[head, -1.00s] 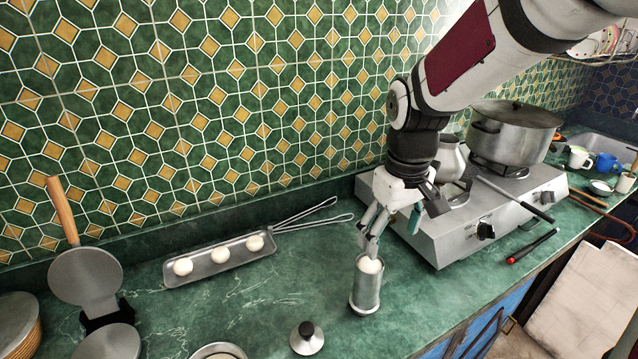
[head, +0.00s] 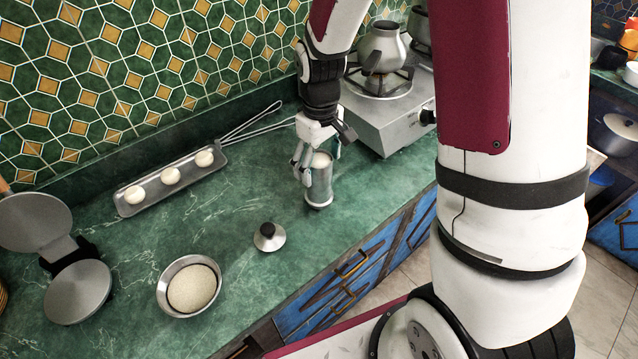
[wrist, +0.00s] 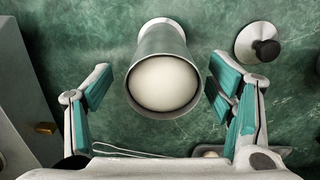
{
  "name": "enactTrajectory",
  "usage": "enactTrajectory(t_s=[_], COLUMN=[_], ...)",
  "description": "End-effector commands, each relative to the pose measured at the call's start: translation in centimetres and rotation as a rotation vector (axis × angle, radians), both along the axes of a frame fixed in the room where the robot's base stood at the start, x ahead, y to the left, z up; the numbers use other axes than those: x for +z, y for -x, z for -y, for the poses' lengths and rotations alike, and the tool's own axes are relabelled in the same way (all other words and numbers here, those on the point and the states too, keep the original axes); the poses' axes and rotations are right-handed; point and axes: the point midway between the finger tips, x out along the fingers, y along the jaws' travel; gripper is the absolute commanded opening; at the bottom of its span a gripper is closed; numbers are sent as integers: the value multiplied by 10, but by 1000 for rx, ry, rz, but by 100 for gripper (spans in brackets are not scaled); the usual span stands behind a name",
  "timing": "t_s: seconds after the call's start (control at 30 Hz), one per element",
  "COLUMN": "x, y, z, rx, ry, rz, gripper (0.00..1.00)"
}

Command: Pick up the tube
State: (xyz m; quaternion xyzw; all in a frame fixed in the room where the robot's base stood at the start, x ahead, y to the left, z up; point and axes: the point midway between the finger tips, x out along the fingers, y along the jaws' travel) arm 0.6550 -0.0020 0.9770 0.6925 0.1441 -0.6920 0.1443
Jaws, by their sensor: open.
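The tube (head: 319,181) is a grey metal cylinder with a white, rounded filling at its open top. It stands upright on the green counter near the front edge. My gripper (head: 302,172) is at its upper part in the head view, open. In the wrist view, the tube (wrist: 163,68) lies between the two teal-padded fingers of my gripper (wrist: 158,92), with a gap showing on each side. The tube's far end is partly hidden behind its mouth.
A lid with a black knob (head: 268,237) and a bowl of grain or dough (head: 167,305) stand nearby. A tray (head: 150,186) with three white balls lies behind, its wire handles reaching toward my gripper. The gas hotplate (head: 384,118) is behind at right.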

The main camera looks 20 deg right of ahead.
Motion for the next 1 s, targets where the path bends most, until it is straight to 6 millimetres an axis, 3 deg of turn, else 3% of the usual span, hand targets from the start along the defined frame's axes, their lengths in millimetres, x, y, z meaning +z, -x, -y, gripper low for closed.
enactTrajectory(t_s=[0.33,0.67,0.73,0.9,1.0], x=[-43,-51,-50,-50,-50], y=[0,0,0,0,0], z=[-3,-3,-3,-3,-3], rx=[0,-1,-1,-1,-1], ry=[-1,0,0,0,0], rz=[-4,0,0,0,-1], gripper=[75,75,66,28,26])
